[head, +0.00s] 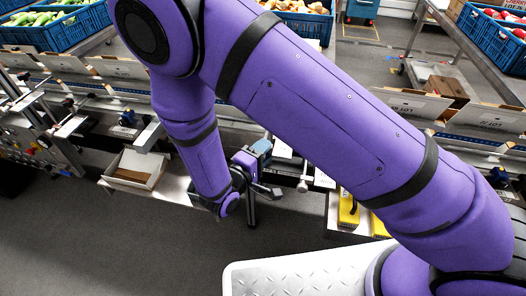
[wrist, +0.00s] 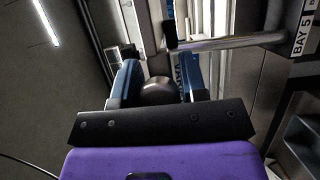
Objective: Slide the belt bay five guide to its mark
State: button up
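In the wrist view, the two blue fingers of my gripper (wrist: 160,72) stand apart. A dark rounded knob (wrist: 158,92) shows between them; whether they press on it I cannot tell. A bare metal rod (wrist: 235,42) runs from a black clamp piece (wrist: 171,37) just beyond the fingers to a bracket at the right with a "BAY 5" label (wrist: 301,36). The guide's mark cannot be made out. In the head view, my gripper (head: 262,149) is at the belt's near edge, partly hidden by my arm.
An open carton (head: 134,171) sits on a shelf left of my arm. Yellow boxes (head: 348,210) lie below the belt at the right. Blue produce crates (head: 50,35) stand behind. The grey floor (head: 120,245) in front is clear.

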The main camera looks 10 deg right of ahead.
grip_shut()
jog(key=shift+s+a, duration=0.2)
jog(key=shift+s, duration=0.4)
jog(key=shift+s+a, duration=0.2)
jog(key=shift+s, duration=0.35)
jog(key=shift+o, duration=2.3)
grip_release()
jog(key=v, duration=1.1)
